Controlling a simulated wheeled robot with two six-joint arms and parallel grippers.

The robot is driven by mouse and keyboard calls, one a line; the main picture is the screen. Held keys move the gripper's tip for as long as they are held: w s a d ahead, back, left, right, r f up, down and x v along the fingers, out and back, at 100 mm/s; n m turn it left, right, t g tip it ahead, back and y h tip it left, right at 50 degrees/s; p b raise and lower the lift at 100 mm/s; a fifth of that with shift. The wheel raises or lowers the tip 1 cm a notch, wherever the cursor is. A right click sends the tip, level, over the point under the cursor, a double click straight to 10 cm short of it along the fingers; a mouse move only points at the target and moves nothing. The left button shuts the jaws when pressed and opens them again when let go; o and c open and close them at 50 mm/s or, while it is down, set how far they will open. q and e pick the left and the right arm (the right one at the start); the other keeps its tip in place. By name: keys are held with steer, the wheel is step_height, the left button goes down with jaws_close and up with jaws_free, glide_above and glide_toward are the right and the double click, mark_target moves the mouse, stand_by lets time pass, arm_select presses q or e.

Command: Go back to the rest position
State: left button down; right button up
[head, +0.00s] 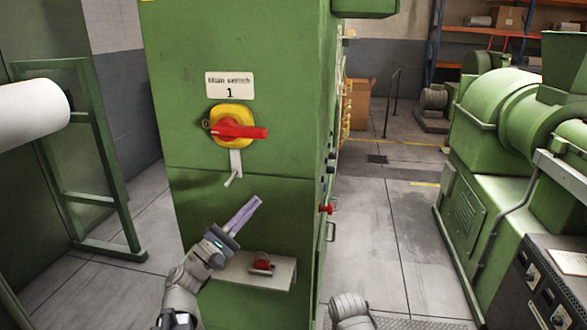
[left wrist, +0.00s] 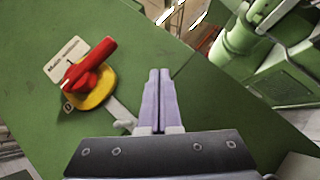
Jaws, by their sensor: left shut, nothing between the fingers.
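My left gripper (head: 243,214) is in front of the green cabinet, below and a little right of the main switch. Its two pale fingers lie together and hold nothing; they also show shut in the left wrist view (left wrist: 160,98). The main switch has a red handle (head: 240,132) on a yellow plate (head: 231,113), with the handle lying horizontal in the head view. The left wrist view shows the red handle (left wrist: 92,62) apart from the fingers. Part of my right arm shows at the bottom of the head view, but its gripper is not in view.
The green cabinet (head: 188,165) stands close in front. A small shelf (head: 235,274) below the switch holds a red padlock-like item (head: 263,262). A white roll (head: 32,109) on a green frame is at left. Green machinery (head: 500,110) stands at right, with open floor (head: 410,235) between.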

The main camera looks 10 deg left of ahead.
arm_select(q)
steer(key=s+d+f+m+g+y, duration=0.1)
steer(key=s+d+f+m+g, duration=0.3)
steer(key=d+f+m+g, duration=0.5)
steer(key=s+d+f+m+g+y, duration=0.1)
steer(key=s+d+f+m+g, duration=0.4)
steer(key=d+f, duration=0.6)
steer(key=s+d+f+m+g+y, duration=0.1)
steer(key=s+f+m+g+y, duration=0.35)
steer(key=f, duration=0.45)
steer(key=s+a+f+m+y, duration=0.2)
steer(key=s+a+f+y, duration=0.1)
steer(key=a+y, duration=0.4)
steer(key=y, duration=0.2)
steer(key=shift+s+f+m+g+y, duration=0.25)
steer(key=shift+f+m+g+y, duration=0.1)
steer(key=shift+f, duration=0.05)
